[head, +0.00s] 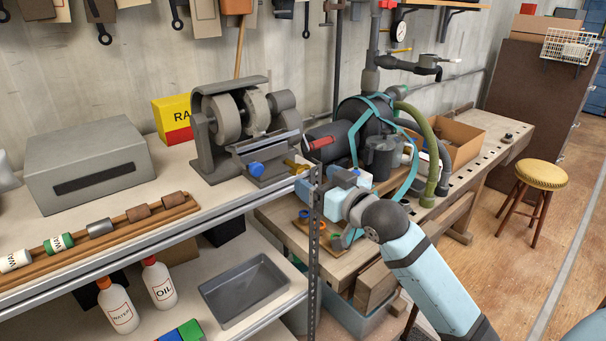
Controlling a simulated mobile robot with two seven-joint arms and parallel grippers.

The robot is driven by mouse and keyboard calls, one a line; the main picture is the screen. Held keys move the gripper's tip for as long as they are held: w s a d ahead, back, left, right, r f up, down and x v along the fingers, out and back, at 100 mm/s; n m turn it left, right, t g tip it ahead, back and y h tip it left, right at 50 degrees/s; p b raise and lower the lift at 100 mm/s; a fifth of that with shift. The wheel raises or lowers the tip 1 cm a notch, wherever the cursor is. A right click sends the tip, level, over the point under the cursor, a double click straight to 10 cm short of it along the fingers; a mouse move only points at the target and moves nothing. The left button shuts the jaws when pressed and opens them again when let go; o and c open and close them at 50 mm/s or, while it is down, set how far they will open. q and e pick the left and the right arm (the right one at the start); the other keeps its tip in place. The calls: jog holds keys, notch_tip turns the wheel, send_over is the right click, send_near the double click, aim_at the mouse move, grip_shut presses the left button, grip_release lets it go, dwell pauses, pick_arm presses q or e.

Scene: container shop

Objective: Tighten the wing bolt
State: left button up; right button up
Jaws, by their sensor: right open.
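A grey bench machine (230,122) with two thick wheels stands on the shelf top. It has a blue knob (256,169) low on its front. A small yellow, brass-coloured piece (294,166) sticks out at its right end; it looks like the wing bolt, but it is too small to be sure. My right gripper (312,180) is open beside this piece, just to its right at the shelf's corner. I cannot tell whether the fingers touch it. My left gripper is not in view.
A perforated upright (313,235) stands at the shelf corner, close under my right gripper. A grey box (90,165) and a wooden rack (140,224) of rolls are on the left. Behind my right arm, a workbench holds a dark pump-like machine (365,112) with hoses.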

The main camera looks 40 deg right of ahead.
jog(key=s, duration=0.6)
jog(key=shift+s+d+b, duration=0.2)
jog(key=shift+b, duration=0.15)
